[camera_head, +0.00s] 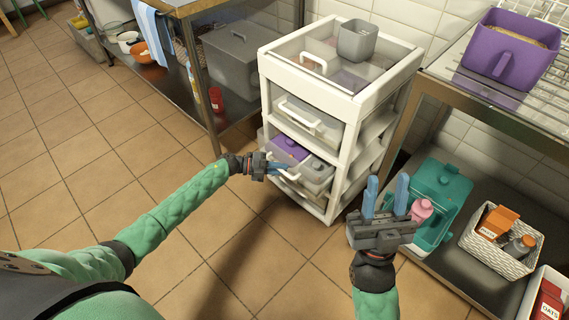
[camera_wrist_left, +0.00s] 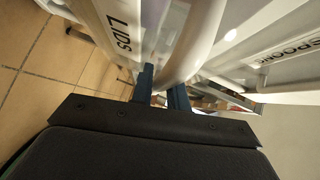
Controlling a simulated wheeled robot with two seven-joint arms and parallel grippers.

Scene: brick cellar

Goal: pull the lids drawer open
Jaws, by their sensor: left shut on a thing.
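The white drawer cart (camera_head: 362,103) stands in the middle of the head view. Its lids drawer (camera_wrist_left: 150,25), labelled LIDS, fills the upper part of the left wrist view. In the head view this drawer stands partly out, with a purple lid (camera_head: 289,149) and a grey lid (camera_head: 317,168) showing inside. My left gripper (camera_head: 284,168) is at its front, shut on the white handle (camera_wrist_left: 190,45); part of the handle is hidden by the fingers. My right gripper (camera_head: 386,190) is open and empty, in front of the cart's right side.
A closed drawer (camera_head: 308,118) sits above. A grey cup (camera_head: 357,42) stands on the cart's top. A teal crate (camera_head: 447,186) and a wicker basket (camera_head: 499,259) are on the low shelf at right. The tiled floor (camera_head: 100,165) at left is clear.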

